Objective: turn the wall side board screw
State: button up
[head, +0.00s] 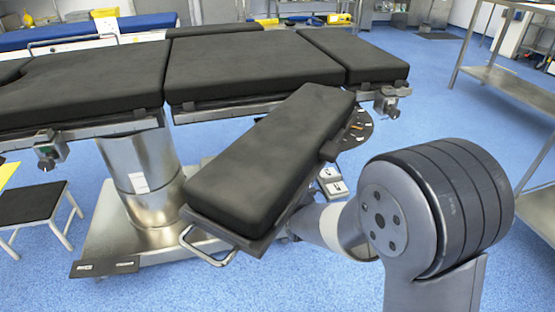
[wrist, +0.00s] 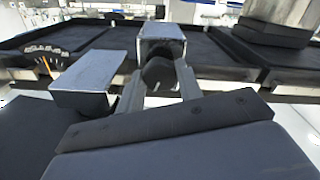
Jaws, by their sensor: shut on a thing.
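In the wrist view, my gripper (wrist: 159,82) has its two grey fingers on either side of a dark screw knob (wrist: 159,71). It is shut on this knob, which sits under a bright metal clamp block (wrist: 162,33). In the head view, a black padded board (head: 265,160) sits at an angle in front of the operating table (head: 245,65). It hides my gripper and the screw there. My arm reaches in behind the board from the lower right.
A second metal block (wrist: 88,72) lies to the left in the wrist view. A rail clamp (head: 390,104) sits at the table's right corner and another clamp (head: 47,153) at the left. A steel shelf (head: 510,85) stands at the right.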

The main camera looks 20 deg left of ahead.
jog(key=m, duration=2.8)
jog(key=shift+m, duration=0.4)
jog(key=o, duration=1)
jog(key=shift+s, duration=0.15)
jog(key=p+v, duration=0.2)
jog(key=v, duration=0.8)
jog(key=shift+s+d, duration=0.2)
jog(key=shift+d, duration=0.05)
